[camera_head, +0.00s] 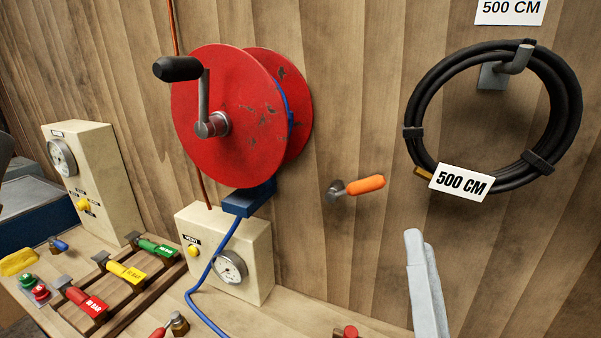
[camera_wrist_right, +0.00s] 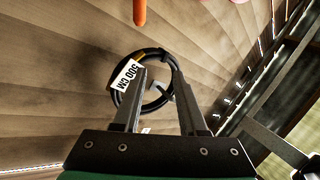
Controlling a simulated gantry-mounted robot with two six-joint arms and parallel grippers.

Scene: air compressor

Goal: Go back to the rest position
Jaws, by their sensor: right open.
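My right gripper (camera_head: 421,243) shows as two pale grey fingers at the lower right of the head view, in front of the wooden wall. It is below the coiled black hose (camera_head: 568,100), apart from it in the picture. In the right wrist view the two fingers of my right gripper (camera_wrist_right: 161,80) stand apart with nothing held between them. The hose (camera_wrist_right: 172,65) and its 500 CM tag (camera_wrist_right: 125,75) show beyond the fingertips, hanging on the wall. My left gripper is not in view.
A red hose reel (camera_head: 225,95) with a crank is on the wall. An orange-handled lever (camera_head: 362,186) sticks out between reel and hose. Gauge boxes (camera_head: 245,247) and colored valve levers (camera_head: 125,271) stand on the wooden bench at lower left. Bare wall lies around my right gripper.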

